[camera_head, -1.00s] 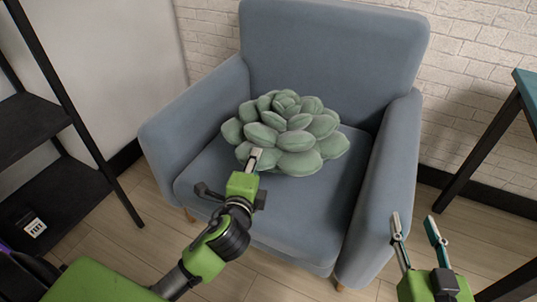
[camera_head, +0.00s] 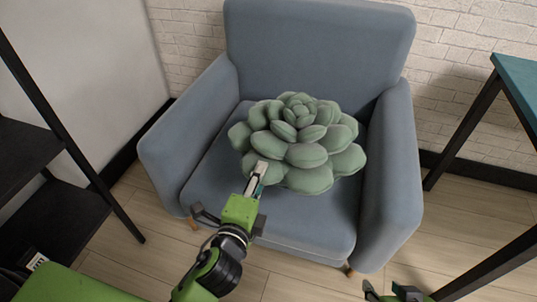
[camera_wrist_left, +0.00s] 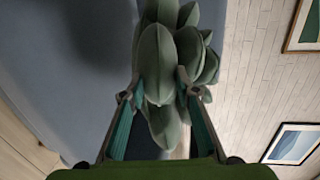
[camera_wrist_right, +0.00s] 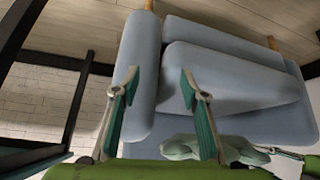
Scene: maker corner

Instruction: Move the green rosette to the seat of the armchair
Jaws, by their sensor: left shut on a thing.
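The green rosette (camera_head: 305,140) is a large plush succulent in front of the backrest and over the seat of the blue-grey armchair (camera_head: 215,178). I cannot tell whether its underside touches the seat. My left gripper (camera_head: 258,172) is shut on a front leaf of the rosette. The left wrist view shows that leaf of the rosette (camera_wrist_left: 158,65) between the two fingers (camera_wrist_left: 157,92). My right gripper (camera_head: 388,292) is empty at the bottom edge of the head view. In the right wrist view its fingers (camera_wrist_right: 160,88) stand apart, with the armchair (camera_wrist_right: 235,75) beyond.
A black shelf (camera_head: 50,215) stands at the left. A teal-topped table (camera_head: 520,85) with black legs stands at the right. Wooden floor (camera_head: 450,225) is clear between the armchair and this table. A white brick wall (camera_head: 460,70) is behind.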

